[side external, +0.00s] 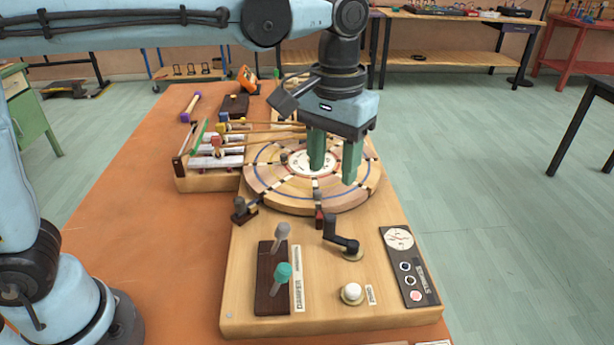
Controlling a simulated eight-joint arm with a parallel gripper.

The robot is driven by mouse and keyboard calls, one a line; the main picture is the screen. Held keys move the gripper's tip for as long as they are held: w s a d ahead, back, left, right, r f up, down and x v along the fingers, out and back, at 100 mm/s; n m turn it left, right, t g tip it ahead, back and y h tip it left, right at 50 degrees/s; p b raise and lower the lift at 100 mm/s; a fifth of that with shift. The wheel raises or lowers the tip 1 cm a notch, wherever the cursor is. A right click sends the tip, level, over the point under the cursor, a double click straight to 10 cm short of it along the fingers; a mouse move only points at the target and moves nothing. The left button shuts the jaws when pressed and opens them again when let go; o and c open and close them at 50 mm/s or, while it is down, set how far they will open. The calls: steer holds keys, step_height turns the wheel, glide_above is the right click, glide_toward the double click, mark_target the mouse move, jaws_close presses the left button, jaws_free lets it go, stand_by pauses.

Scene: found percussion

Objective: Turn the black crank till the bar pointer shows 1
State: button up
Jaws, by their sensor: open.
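The black crank (341,238) stands on the wooden board, in front of the round wooden wheel (268,187). Its arm runs from an upright knob at the upper left to a hub at the lower right. My gripper (332,175) is open and points down, with two green fingers over the right half of the wheel. It is behind and above the crank, apart from it, with nothing visible between the fingers. A small dark red and black marker (319,217) sits at the wheel's front edge. I cannot tell whether it is the bar pointer, and no number is readable.
Two damper levers, grey (281,232) and teal (282,274), stand left of the crank. A white button (352,291) is in front. A dark panel (411,268) with round buttons lies to the right. A wooden box (207,184) with mallets stands left of the wheel.

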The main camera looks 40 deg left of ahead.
mark_target(330, 217)
step_height(330, 217, down, 12)
steer(key=m, duration=1.8)
jaws_close()
